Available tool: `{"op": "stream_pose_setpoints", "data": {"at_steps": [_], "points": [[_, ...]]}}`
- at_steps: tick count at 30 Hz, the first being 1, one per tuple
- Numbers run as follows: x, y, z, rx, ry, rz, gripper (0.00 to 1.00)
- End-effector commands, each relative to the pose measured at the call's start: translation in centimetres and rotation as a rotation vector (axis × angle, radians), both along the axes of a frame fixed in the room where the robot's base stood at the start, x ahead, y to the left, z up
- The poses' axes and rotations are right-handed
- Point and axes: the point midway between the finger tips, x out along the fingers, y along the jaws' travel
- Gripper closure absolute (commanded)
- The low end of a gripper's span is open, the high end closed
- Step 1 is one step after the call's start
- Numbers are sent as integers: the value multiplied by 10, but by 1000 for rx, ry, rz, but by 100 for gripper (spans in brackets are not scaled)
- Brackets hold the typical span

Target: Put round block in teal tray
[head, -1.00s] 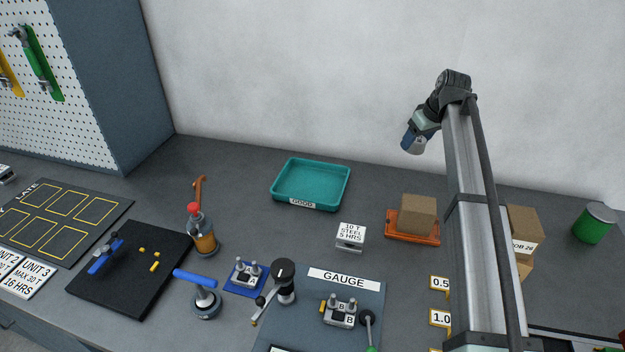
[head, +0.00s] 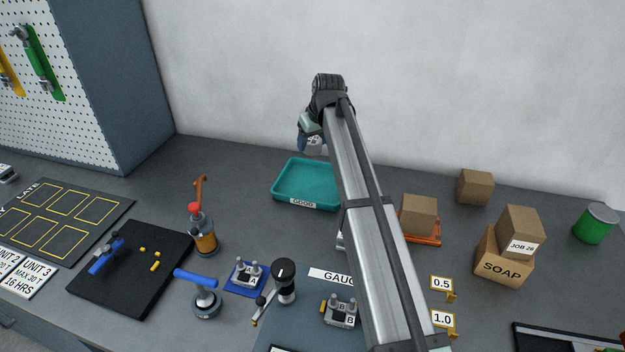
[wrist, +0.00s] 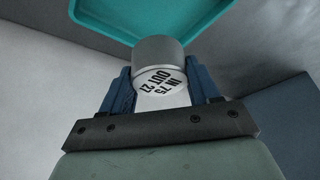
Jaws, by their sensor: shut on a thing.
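The round block is a short grey metal cylinder (wrist: 159,64) with a white label reading "IN 75 OUT 27" in the wrist view. My gripper (wrist: 160,82), with blue fingers, is shut on it. In the head view the block (head: 314,147) shows partly below my gripper (head: 306,144), above the back of the teal tray. The teal tray (head: 275,188) lies on the bench near the wall with a "GOOD" label at its front. Its right side is hidden by my arm. The tray (wrist: 150,30) also shows beyond the block in the wrist view.
Right of my arm, an orange tray (head: 433,240) holds a cardboard box (head: 418,215). More boxes (head: 503,265) and a green can (head: 595,224) stand farther right. An oil can (head: 204,237) stands left of the teal tray. A gauge mat (head: 285,325) lies in front.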

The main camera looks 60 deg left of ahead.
Motion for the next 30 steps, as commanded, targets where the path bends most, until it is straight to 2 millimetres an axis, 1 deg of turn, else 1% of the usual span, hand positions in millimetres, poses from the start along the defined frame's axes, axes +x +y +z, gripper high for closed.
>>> {"op": "stream_pose_setpoints", "data": {"at_steps": [4,11,14,21,26,30], "points": [[0,-1,-20,0,1,0,77],[0,-1,-38,0,0,0,77],[0,-1,-51,0,1,0,77],[0,-1,-88,0,0,1,77],[0,-1,-98,1,0,1,77],[0,-1,-113,0,0,1,77]]}}
